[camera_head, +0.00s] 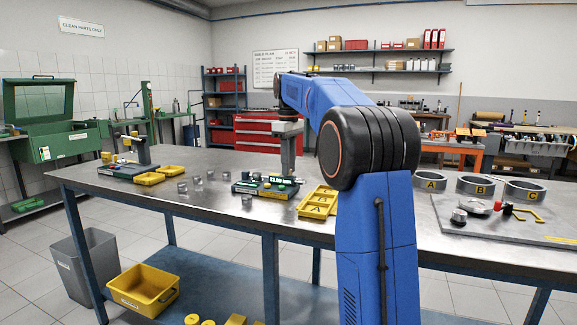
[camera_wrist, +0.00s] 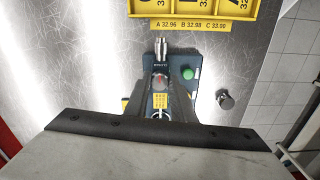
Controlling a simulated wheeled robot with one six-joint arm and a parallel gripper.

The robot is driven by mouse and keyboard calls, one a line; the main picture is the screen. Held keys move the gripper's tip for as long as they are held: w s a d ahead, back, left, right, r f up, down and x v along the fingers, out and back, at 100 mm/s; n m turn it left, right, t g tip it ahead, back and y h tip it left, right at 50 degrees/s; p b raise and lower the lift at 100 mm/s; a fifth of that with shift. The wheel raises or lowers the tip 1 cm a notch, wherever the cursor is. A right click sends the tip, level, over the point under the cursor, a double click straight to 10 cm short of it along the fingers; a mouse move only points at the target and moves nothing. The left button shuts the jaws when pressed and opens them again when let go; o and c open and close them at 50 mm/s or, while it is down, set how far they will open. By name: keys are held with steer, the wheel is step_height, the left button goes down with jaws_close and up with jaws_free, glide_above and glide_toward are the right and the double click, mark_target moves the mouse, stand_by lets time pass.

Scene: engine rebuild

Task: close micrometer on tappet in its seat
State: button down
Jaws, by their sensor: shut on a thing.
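The micrometer station is a dark blue base (camera_head: 250,190) on the steel bench in the head view. In the wrist view, the micrometer (camera_wrist: 161,47) shows as a silver part at the far end of this base, with a round dial (camera_wrist: 160,82) and a green button (camera_wrist: 188,73) nearby. My gripper (camera_wrist: 161,90) reaches down over the base, its fingers close together. It is shut on a part of the micrometer, mostly hidden between the fingers. My gripper also shows in the head view (camera_head: 287,176). I cannot make out a tappet in the seat.
A loose silver tappet (camera_wrist: 226,99) stands right of the base in the wrist view. A yellow sorting tray (camera_head: 318,203) labelled A, B, C lies close by. Several silver tappets (camera_head: 196,179) stand left of the station. Lettered rings (camera_head: 430,182) stand at the right.

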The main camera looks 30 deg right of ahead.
steer(key=c, duration=1.5)
jaws_free()
step_height(320, 180, up, 12)
steer(key=s+a+f+m+t, duration=0.1)
steer(key=s+a+f+m, duration=0.1)
steer(key=s+a+f, duration=0.55)
steer(key=s+a+f+m+t, duration=0.1)
steer(key=s+a+f, duration=0.3)
steer(key=s, duration=0.7)
steer(key=s+a+f+m+t, duration=0.1)
steer(key=s+a+f, duration=0.1)
steer(key=s+f, duration=0.5)
steer(key=s+a+f+m+t, duration=0.1)
steer(key=s+a+f, duration=0.2)
steer(key=s+f, duration=0.4)
steer(key=s+a+f+m, duration=0.1)
steer(key=s+a+f, duration=0.1)
steer(key=s+f, duration=0.5)
steer(key=shift+a+f+t, duration=0.2)
steer(key=shift+f, duration=0.5)
steer(key=shift+a+f+t, duration=0.15)
steer(key=shift+f+t, duration=0.05)
steer(key=shift+f, duration=0.5)
